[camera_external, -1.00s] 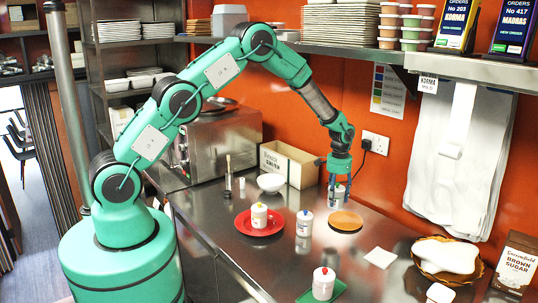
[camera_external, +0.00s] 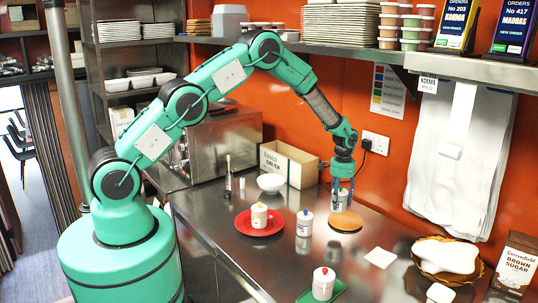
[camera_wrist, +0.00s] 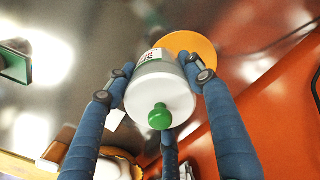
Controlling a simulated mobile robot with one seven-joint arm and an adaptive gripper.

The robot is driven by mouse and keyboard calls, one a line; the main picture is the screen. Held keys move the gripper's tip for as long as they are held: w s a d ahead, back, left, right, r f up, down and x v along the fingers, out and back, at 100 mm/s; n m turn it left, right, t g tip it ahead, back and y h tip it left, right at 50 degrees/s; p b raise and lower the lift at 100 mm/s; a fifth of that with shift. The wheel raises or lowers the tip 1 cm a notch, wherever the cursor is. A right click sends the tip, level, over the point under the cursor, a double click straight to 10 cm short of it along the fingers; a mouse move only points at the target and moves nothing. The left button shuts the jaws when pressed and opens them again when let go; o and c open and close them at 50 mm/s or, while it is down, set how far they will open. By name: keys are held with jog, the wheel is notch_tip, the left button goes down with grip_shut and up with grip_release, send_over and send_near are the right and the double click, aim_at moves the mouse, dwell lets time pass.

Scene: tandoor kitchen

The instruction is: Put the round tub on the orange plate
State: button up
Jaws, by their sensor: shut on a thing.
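My gripper (camera_external: 342,186) is shut on a white round tub with a green knob on its lid; the tub (camera_wrist: 160,92) fills the middle of the wrist view between the blue fingers. In the external view the held tub (camera_external: 340,200) is largely hidden by the fingers, at the back edge of the orange plate (camera_external: 346,222). The orange plate also shows behind the tub in the wrist view (camera_wrist: 199,46). I cannot tell whether the tub's base touches the plate. No other thing is seen on the plate.
A tub with a blue knob (camera_external: 305,222) stands just left of the plate. A red plate (camera_external: 240,224) bears a yellow-knobbed tub (camera_external: 259,217). A red-knobbed tub (camera_external: 323,284) stands on a green tray (camera_external: 337,291). A basket (camera_external: 447,277) is right; a box (camera_external: 288,163) stands behind.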

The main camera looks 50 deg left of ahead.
aim_at(340, 189)
jog(key=shift+f, duration=1.75)
jog(key=shift+f+p, duration=0.45)
jog(key=shift+f, duration=1.65)
jog(key=shift+f, duration=0.2)
jog(key=o, duration=1.4)
jog(key=shift+r, duration=0.2)
jog(key=shift+r+b, duration=0.8)
jog(key=shift+r, duration=5.2)
